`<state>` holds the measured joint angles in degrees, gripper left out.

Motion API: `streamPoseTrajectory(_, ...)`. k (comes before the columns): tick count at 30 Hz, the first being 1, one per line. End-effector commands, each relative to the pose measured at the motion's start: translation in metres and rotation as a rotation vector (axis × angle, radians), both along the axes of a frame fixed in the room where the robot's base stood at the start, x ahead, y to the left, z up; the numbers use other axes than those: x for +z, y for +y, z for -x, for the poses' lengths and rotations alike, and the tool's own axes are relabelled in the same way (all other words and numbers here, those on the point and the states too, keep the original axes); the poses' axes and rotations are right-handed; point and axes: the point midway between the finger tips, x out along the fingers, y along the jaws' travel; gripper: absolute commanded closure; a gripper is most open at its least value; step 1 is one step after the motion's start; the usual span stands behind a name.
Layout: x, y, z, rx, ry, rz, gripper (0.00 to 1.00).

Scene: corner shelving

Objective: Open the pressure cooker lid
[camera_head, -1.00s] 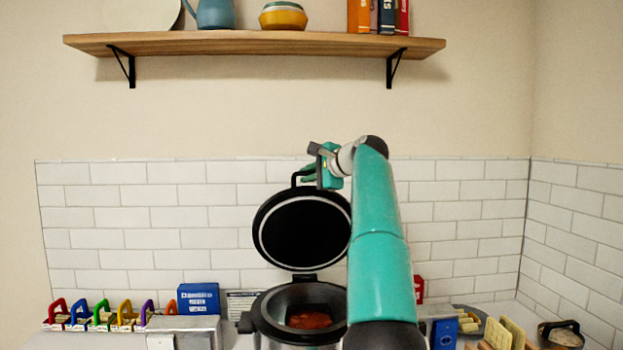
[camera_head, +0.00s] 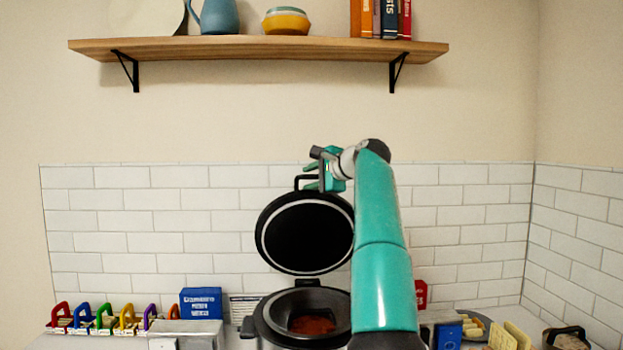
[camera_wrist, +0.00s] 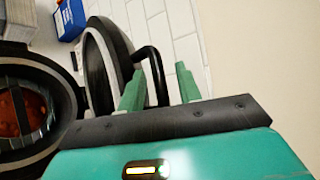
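The pressure cooker (camera_head: 262,325) stands at the bottom centre with its pot open and reddish food inside. Its black lid (camera_head: 305,232) is raised, standing nearly upright behind the pot, with its dark underside facing the head camera. The lid's loop handle (camera_head: 303,180) is at the top. My gripper (camera_head: 318,177) is beside that handle. In the wrist view my gripper (camera_wrist: 160,78) has its two green fingers apart, with the black handle (camera_wrist: 153,60) between them and a visible gap. The lid (camera_wrist: 98,70) and the pot (camera_wrist: 50,140) show to the left.
A wooden shelf (camera_head: 250,48) with a jug, bowls and books hangs above. Coloured-handled items (camera_head: 105,318) and a blue box (camera_head: 201,303) stand left of the cooker. A blue item (camera_head: 447,334) and yellow pieces (camera_head: 515,335) lie right. The tiled wall is close behind.

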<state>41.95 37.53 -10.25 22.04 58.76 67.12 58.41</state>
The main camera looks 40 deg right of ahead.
Motion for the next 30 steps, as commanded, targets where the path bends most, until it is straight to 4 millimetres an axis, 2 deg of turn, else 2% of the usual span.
streamPoseTrajectory(5,0.001,0.0,0.002,0.0,0.0,-0.001,0.66)
streamPoseTrajectory(11,0.007,-0.001,0.017,-0.002,-0.002,-0.003,0.66)
streamPoseTrajectory(14,0.01,-0.001,0.031,-0.003,-0.001,-0.001,0.66)
streamPoseTrajectory(24,0.032,-0.006,0.102,-0.004,-0.001,0.0,0.66)
streamPoseTrajectory(30,0.039,-0.006,0.126,-0.001,-0.001,-0.001,0.66)
